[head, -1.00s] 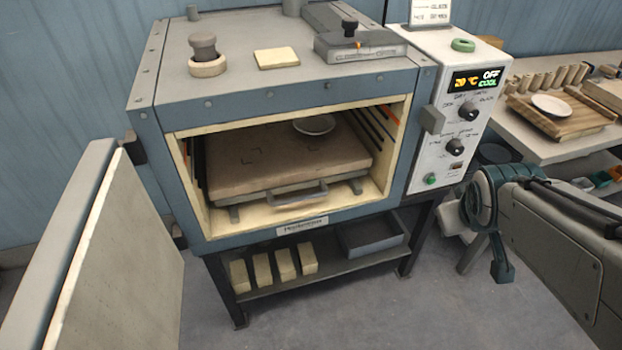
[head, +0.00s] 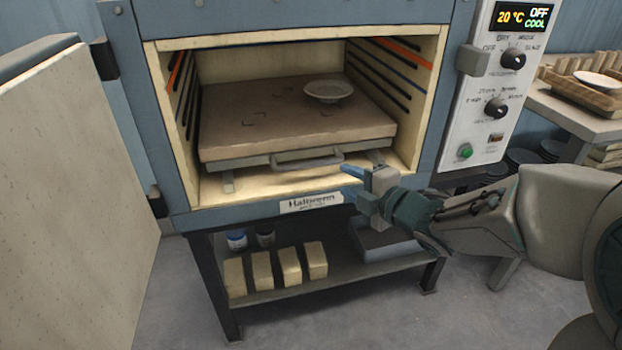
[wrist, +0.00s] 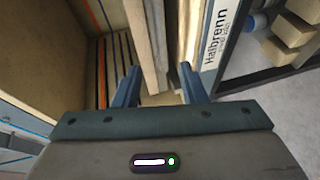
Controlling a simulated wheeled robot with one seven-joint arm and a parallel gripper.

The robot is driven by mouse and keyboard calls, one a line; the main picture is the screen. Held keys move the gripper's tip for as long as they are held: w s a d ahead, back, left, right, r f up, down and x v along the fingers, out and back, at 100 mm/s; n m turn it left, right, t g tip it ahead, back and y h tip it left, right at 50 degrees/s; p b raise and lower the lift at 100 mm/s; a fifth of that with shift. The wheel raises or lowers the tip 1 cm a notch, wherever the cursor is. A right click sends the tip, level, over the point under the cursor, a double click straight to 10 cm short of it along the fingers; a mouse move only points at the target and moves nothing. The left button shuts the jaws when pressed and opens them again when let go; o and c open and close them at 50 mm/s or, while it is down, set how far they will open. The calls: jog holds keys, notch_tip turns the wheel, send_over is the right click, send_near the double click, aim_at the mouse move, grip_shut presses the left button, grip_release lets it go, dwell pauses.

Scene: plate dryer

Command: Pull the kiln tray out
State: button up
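The kiln tray (head: 236,164) sits inside the open kiln, carrying a thick brown slab (head: 240,110). A grey bar handle (head: 307,161) runs along its front edge. A small pale dish (head: 328,90) rests on the slab towards the back right. My gripper (head: 354,184) is at the lower right of the kiln mouth, to the right of the handle and apart from it in the head view. In the wrist view, the two blue fingers (wrist: 160,84) are spread with nothing held between them. I cannot clearly make out the handle there.
The kiln door (head: 70,170) stands open at the left. The control panel (head: 495,85) is at the right, reading 20 °C, OFF and COOL. Below, a shelf (head: 330,277) holds several pale bricks (head: 275,270) and a grey bin. The floor in front is clear.

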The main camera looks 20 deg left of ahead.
aim_at(311, 165)
jog(key=b+x, duration=0.1)
jog(key=x, duration=0.8)
jog(key=b+x, duration=0.1)
jog(key=x, duration=0.4)
jog(key=shift+s+a+b, duration=0.3)
jog(key=shift+b, duration=0.05)
grip_shut()
